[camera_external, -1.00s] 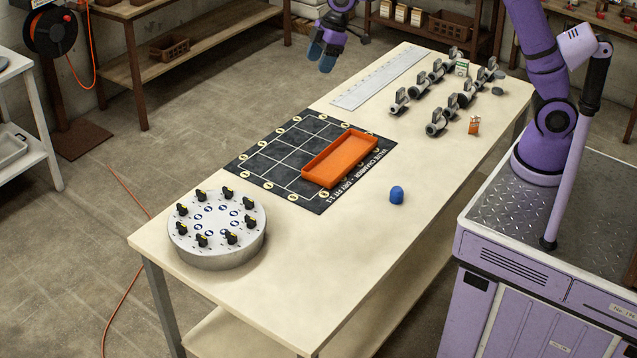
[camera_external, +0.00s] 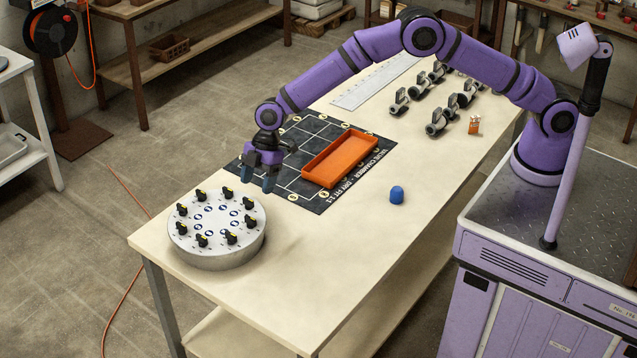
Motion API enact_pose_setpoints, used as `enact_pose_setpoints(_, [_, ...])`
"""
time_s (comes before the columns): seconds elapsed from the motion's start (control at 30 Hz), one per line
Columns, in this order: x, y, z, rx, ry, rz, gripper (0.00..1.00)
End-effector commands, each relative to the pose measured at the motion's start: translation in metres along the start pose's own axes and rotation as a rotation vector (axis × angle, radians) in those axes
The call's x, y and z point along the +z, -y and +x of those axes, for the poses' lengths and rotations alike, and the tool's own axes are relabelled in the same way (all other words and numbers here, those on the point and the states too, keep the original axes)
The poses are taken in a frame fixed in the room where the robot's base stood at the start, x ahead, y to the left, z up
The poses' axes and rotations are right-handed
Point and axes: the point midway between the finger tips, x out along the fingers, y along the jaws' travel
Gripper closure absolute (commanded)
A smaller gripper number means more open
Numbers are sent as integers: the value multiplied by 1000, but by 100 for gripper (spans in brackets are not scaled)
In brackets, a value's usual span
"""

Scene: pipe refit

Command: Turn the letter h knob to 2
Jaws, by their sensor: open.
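A round grey-white dial drum (camera_external: 217,251) stands at the near left end of the workbench. Several black knobs with yellow marks form a ring on its top, one of them a knob at the right rear (camera_external: 248,203). The letters by the knobs are too small to read, so I cannot tell which is h. My gripper (camera_external: 258,183) is open and empty, fingers pointing down. It hangs above the bench just beyond and right of the drum, apart from the knobs.
A black grid mat (camera_external: 247,168) lies behind the drum with an orange tray (camera_external: 308,179) on it. A blue cap (camera_external: 396,195) stands to the right on bare bench. Several valves (camera_external: 436,122) and a ruler-like strip (camera_external: 350,98) lie toward the far end.

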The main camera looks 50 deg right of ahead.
Motion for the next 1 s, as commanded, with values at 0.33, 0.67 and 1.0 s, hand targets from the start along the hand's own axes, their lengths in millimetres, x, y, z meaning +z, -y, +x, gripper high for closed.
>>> enact_pose_setpoints(0.33, [1, 0, 58, 0, 2, 2, 35])
enact_pose_setpoints(0.67, [1, 0, 96, 1, 2, 1, 35])
enact_pose_setpoints(1.0, [1, 0, 100, 1, 1, 2, 35])
